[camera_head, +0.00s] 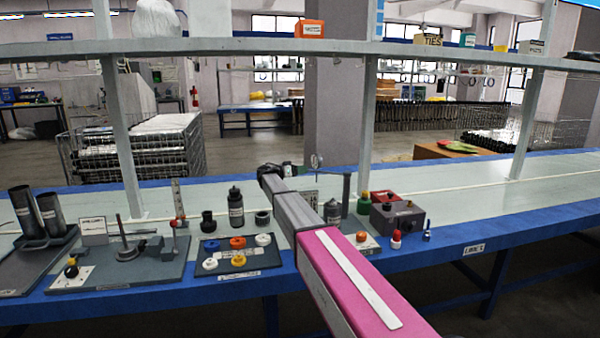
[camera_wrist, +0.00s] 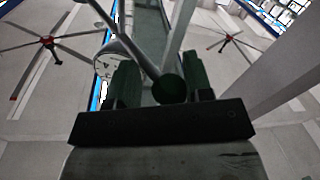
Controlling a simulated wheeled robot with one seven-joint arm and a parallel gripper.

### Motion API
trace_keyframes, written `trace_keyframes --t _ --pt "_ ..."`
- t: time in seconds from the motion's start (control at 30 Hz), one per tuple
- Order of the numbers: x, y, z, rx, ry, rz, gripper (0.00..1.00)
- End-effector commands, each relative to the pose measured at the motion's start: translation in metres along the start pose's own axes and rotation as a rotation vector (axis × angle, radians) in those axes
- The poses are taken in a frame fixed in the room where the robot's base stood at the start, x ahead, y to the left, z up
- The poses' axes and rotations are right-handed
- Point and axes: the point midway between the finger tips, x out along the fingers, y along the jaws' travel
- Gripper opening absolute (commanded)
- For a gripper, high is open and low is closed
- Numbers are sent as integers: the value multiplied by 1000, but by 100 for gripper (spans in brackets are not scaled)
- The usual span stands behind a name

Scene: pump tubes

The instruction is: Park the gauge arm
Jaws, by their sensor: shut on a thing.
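My gripper (camera_head: 288,170) is above the far part of the bench, at the end of my pink and grey arm. In the wrist view, its dark green fingers (camera_wrist: 160,84) are shut on a dark round knob (camera_wrist: 169,90) at the end of a thin grey rod, the gauge arm (camera_wrist: 143,52). The rod slopes to the upper left. A round white dial (camera_wrist: 112,63) shows beside the left finger. In the head view, a small dial (camera_head: 316,161) stands just right of my gripper.
A dark upright post (camera_head: 346,196) stands right of my gripper. Left are a black bottle (camera_head: 236,207), a board with coloured rings (camera_head: 237,258) and a stand (camera_head: 127,250). The bench's right side is clear.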

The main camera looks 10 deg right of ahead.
Motion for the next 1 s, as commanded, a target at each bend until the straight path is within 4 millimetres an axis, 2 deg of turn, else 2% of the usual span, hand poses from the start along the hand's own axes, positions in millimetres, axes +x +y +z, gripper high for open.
trace_keyframes --t 0.03,0.07,0.1,0.13,0.43,0.57,1.0 --pt "11 -6 -7 3 12 -7 4" --pt "11 -6 -7 3 12 -7 4" --pt "11 -6 -7 3 13 -7 53" --pt "11 -6 -7 3 12 -8 57" --pt "9 -6 -4 2 7 -11 57" --pt "0 -7 -3 2 6 -13 57" --pt "-78 -3 -5 2 11 -4 57"
